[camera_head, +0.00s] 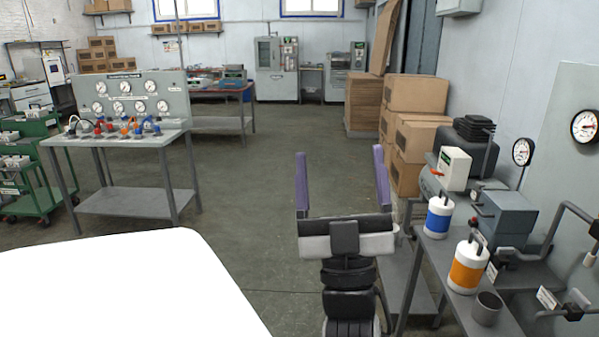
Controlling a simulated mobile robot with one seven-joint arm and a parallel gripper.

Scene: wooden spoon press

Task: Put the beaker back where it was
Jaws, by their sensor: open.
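The likely beaker is a small grey open cup (487,309), standing upright near the front edge of the grey workbench (447,293) at the lower right. My gripper (342,180) is in the middle of the view, with its two purple fingers wide apart and pointing up in the picture. Nothing is between the fingers. The gripper is left of the workbench and apart from the cup. No mark shows where the cup stood before.
An orange-labelled bottle (467,268) stands just behind the cup, and a blue-labelled bottle (438,217) farther back. Pipes and a grey machine (505,218) crowd the bench's right side. Cardboard boxes (414,95) are stacked behind.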

